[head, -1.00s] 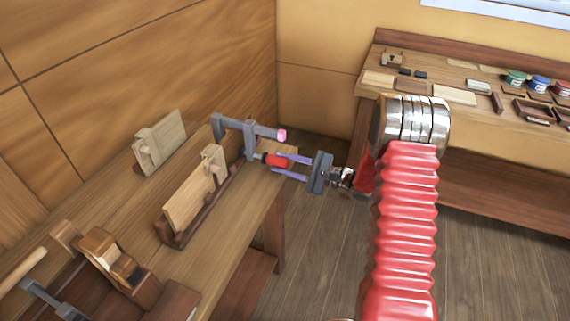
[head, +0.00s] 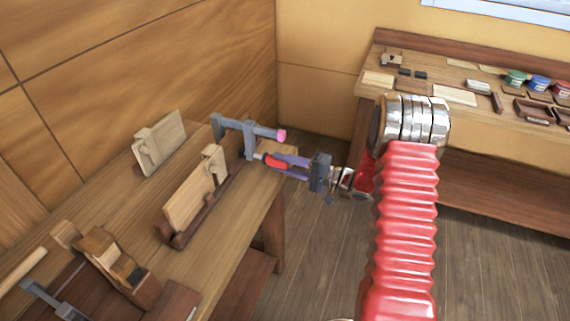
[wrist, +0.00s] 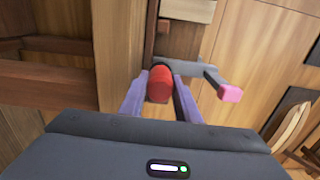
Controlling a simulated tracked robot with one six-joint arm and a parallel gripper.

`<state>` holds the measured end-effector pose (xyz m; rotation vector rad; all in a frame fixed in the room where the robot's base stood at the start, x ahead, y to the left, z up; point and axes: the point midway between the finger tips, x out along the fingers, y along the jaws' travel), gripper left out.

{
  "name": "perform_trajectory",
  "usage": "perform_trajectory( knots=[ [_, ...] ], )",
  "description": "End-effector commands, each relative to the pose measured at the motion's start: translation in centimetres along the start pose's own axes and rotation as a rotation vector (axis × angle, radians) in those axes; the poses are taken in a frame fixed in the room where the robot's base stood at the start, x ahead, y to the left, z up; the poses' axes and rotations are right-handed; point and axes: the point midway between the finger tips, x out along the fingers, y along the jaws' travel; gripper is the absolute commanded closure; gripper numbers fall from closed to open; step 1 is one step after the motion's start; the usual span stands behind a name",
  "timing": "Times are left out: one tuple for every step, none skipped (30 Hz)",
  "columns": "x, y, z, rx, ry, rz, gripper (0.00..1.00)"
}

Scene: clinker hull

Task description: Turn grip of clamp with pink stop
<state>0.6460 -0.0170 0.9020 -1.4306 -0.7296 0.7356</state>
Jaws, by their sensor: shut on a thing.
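The grey clamp (head: 248,142) is at the far end of the left bench. Its bar ends in a pink stop (head: 281,135), which also shows in the wrist view (wrist: 231,93). Its red grip (head: 277,161) sticks out toward my gripper (head: 287,167). In the wrist view the red grip (wrist: 159,84) lies between the two purple fingers, and my gripper (wrist: 160,100) is shut on it. The fingers cover part of the grip in the head view. The wrist is rolled, with one finger nearer the top of the grip.
The left bench (head: 228,240) carries upright wooden boards in holders (head: 195,195), a wooden plane (head: 110,262) and another clamp (head: 45,298). A back bench (head: 430,85) holds paint pots (head: 540,83) and small wood pieces. Open floor (head: 315,240) lies between.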

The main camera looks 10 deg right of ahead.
Motion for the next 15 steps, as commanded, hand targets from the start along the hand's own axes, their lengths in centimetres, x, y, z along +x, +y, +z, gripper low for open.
perform_trajectory(
  knots=[
    [0.26, 0.13, 0.35, -0.042, -0.009, 0.002, 0.93],
    [0.26, 0.14, 0.35, -0.071, -0.009, 0.002, 0.93],
    [0.26, 0.14, 0.36, -0.109, -0.009, 0.002, 0.93],
    [0.26, 0.15, 0.36, -0.137, -0.009, 0.002, 0.93],
    [0.26, 0.15, 0.36, -0.166, -0.009, 0.002, 0.93],
    [0.26, 0.16, 0.36, -0.203, -0.009, 0.002, 0.93],
    [0.26, 0.17, 0.36, -0.232, -0.009, 0.002, 0.93],
    [0.26, 0.17, 0.36, -0.26, -0.009, 0.002, 0.93],
    [0.26, 0.18, 0.35, -0.298, -0.009, 0.001, 0.93],
    [0.26, 0.18, 0.35, -0.327, -0.009, 0.001, 0.93],
    [0.26, 0.19, 0.35, -0.355, -0.009, 0.001, 0.93],
    [0.25, 0.19, 0.35, -0.393, -0.009, 0.001, 0.93],
    [0.25, 0.2, 0.35, -0.421, -0.009, 0.001, 0.93],
    [0.25, 0.2, 0.35, -0.45, -0.009, 0.001, 0.93],
    [0.25, 0.21, 0.34, -0.487, -0.009, 0.001, 0.93]
  ],
)
